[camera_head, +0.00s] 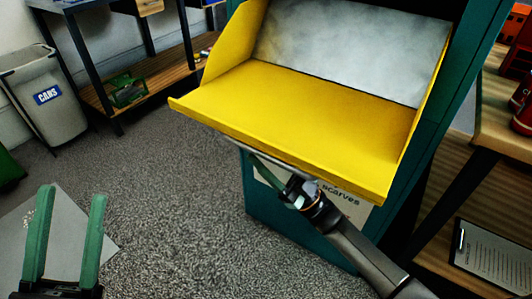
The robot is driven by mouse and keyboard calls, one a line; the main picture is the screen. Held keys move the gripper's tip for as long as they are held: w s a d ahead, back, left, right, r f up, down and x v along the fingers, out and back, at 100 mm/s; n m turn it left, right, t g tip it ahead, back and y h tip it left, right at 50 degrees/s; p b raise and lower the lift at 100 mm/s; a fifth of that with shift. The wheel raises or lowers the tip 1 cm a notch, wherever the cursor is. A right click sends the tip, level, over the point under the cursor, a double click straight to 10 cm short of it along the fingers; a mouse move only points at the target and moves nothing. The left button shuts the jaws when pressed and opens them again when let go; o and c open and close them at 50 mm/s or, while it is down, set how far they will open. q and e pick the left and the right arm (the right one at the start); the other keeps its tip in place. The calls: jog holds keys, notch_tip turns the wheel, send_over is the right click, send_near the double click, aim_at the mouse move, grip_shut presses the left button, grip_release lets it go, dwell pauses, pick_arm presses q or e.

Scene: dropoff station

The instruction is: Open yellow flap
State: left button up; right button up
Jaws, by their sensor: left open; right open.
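The yellow flap (305,118) is swung down and out from a teal dropoff box (265,207), with its side walls showing and a grey metal inner surface (350,50) behind it. My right gripper (256,163) is under the flap's front edge, one green finger showing close below the lip. The rest of its fingers are hidden by the flap, and I cannot tell whether it touches. My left gripper (68,222) is open and empty at the lower left, well away from the flap.
A grey bin marked "CANS" (45,105) stands at the left beside a dark-legged shelf (160,75). A wooden shelf with a clipboard (490,255) and red items (522,105) is at the right. Grey carpet lies open in the middle.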

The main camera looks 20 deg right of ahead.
grip_shut()
dwell(0.5)
dwell(1.0)
